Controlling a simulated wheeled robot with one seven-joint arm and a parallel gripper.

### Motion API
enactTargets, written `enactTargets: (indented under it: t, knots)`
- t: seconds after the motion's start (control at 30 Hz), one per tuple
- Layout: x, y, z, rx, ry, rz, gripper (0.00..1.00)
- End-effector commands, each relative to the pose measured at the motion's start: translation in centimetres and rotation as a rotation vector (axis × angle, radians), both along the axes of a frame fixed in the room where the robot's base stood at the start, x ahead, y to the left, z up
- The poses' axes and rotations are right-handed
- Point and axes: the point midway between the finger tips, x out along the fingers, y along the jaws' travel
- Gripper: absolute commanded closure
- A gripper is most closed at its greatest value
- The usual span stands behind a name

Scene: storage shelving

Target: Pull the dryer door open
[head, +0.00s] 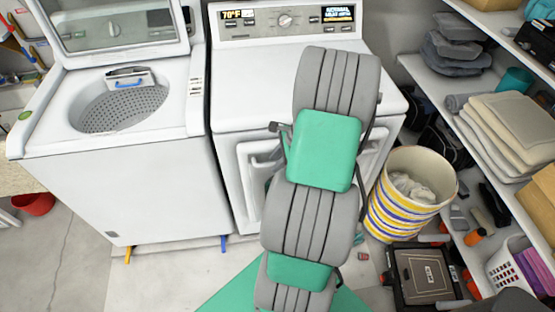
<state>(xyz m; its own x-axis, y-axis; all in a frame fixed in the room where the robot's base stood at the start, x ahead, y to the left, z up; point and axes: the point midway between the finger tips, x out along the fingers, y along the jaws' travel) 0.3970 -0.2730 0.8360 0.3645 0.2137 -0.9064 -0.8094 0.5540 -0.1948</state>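The white dryer (227,95) stands right of centre, with a control panel and dial along its top back. Its white front door (249,180) shows to the left of my arm, as a raised frame around a darker middle. My green and grey arm covers the centre and much of the right of the door. I cannot tell whether the door is fully closed or slightly ajar. My gripper is mostly hidden behind my arm; a small dark grey part (279,128) juts out at the dryer's upper front. Its fingers and any contact with the door are hidden.
A white washer (120,185) with its lid up stands to the left. A striped basket (392,215) with cloth stands close on the right, with a black crate (422,275) before it. Loaded shelves (470,100) line the right. Floor is clear in front of the washer.

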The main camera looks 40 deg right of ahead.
Motion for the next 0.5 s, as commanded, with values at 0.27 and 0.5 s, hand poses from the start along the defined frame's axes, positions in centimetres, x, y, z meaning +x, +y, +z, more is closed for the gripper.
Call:
enactTargets:
  t: [0.27, 0.5]
  knots:
    - [-0.01, 0.00, 0.03, 0.000, 0.000, 0.000, 0.92]
    - [-0.01, 0.02, 0.04, 0.000, 0.000, 0.000, 1.00]
